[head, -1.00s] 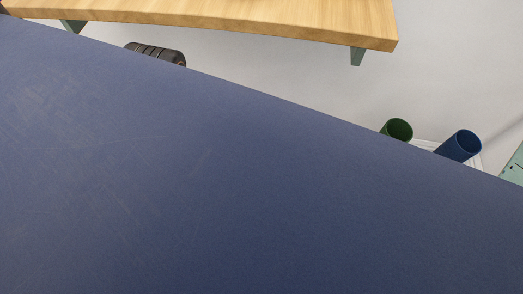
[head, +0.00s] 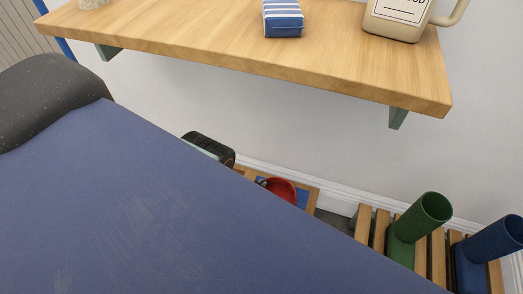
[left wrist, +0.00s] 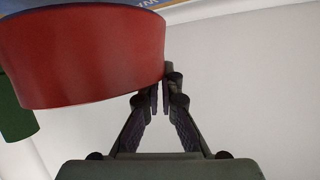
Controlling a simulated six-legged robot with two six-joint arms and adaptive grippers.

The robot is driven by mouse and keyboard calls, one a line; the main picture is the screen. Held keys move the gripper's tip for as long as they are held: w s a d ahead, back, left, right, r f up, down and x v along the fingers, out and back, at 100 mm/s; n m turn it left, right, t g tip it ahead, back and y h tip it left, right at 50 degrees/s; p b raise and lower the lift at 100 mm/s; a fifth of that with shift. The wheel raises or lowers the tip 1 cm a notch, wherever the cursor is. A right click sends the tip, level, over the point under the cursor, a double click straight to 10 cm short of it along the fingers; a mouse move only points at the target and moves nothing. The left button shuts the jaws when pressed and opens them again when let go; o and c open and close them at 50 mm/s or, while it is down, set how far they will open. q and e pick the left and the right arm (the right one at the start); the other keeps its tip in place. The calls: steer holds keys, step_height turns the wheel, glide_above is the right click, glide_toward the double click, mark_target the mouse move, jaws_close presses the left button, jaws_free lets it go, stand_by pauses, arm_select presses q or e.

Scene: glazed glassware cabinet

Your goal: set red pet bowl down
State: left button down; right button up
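The red pet bowl (head: 281,190) shows small in the head view, beyond the edge of a large blue surface that hides part of the scene. In the left wrist view the bowl (left wrist: 90,60) is large at the upper left. My left gripper (left wrist: 162,92) has its fingers close together at the right end of the bowl, and they look shut on its wall. The exact contact is partly hidden. A blue mat (head: 303,198) lies beside the bowl on a low wooden surface (head: 312,198). I cannot tell whether the bowl touches it. My right gripper is not in view.
A wooden shelf (head: 250,65) runs across above, with a striped blue box (head: 283,18) and a cream jug (head: 398,18). A green boot (head: 420,222) and a blue boot (head: 485,250) stand on a slatted rack (head: 378,235) at the right.

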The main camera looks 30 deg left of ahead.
arm_select(q)
steer(key=shift+f+b, duration=0.35)
steer(key=shift+f, duration=0.25)
step_height(320, 180, down, 3)
steer(key=shift+f+b, duration=0.1)
steer(key=shift+b, duration=1.05)
steer(key=c, duration=2)
jaws_free()
steer(key=o, duration=0.5)
